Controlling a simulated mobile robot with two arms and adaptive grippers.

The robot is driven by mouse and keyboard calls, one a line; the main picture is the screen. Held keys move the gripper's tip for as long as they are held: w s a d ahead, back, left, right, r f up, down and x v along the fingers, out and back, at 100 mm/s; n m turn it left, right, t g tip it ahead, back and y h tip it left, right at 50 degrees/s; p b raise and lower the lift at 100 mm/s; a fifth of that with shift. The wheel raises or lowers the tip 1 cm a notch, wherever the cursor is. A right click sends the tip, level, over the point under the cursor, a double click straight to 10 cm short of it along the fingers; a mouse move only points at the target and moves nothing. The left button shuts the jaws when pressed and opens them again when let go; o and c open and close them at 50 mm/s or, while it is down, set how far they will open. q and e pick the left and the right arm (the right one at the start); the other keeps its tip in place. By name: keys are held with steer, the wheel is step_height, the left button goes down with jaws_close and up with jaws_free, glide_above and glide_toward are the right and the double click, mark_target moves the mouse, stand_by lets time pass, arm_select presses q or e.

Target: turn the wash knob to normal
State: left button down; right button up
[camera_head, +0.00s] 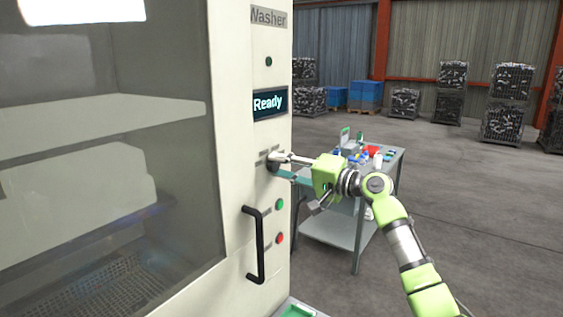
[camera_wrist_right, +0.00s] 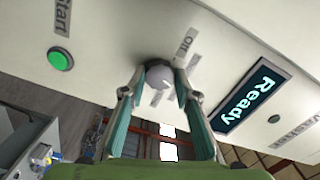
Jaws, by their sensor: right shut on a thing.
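In the head view the knob (camera_head: 272,161) sits below the display and is partly hidden by my right gripper (camera_head: 283,160). In the wrist view my right gripper (camera_wrist_right: 157,80) has one finger on each side of the knob and is shut on it. The knob's exact setting cannot be read. The washer (camera_head: 230,150) has a display (camera_head: 269,103) reading "Ready". My left gripper is not in view.
A green button (camera_head: 280,204), a red button (camera_head: 279,238) and a black door handle (camera_head: 254,245) are below the knob. A grey cart (camera_head: 340,228) with small items stands behind my right arm. Pallets of caged goods stand far back. The floor at right is clear.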

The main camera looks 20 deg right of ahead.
steer(key=shift+r+m+p, duration=0.1)
steer(key=shift+m+p, duration=0.2)
steer(key=shift+m, duration=0.6)
steer(key=o, duration=1.1)
steer(key=v, duration=1.2)
steer(key=shift+d, duration=0.1)
